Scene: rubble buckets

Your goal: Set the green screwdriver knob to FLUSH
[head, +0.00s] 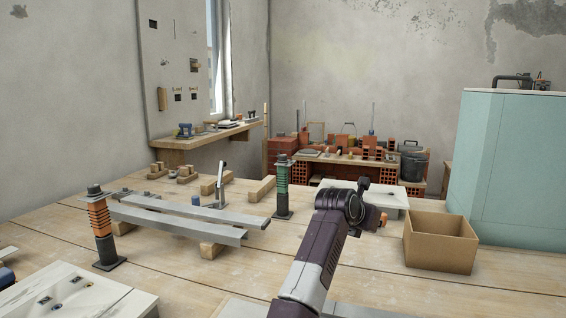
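A green ribbed upright thing (283,188) with a dark top and dark square foot stands on the wooden table, left of my arm. I cannot tell whether it is the green screwdriver, and no FLUSH mark is readable. An orange ribbed one (99,220) of like shape stands at the left end of the grey metal bars. My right arm reaches up from the bottom, right of the middle. Its dark end is well short of the green thing in the picture, to its right. Its fingertips cannot be made out. My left gripper does not show.
Grey metal bars (180,224) lie on wooden blocks between the two ribbed things. An open cardboard box (440,252) stands right of my arm. A pale green cabinet (515,170) closes off the right.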

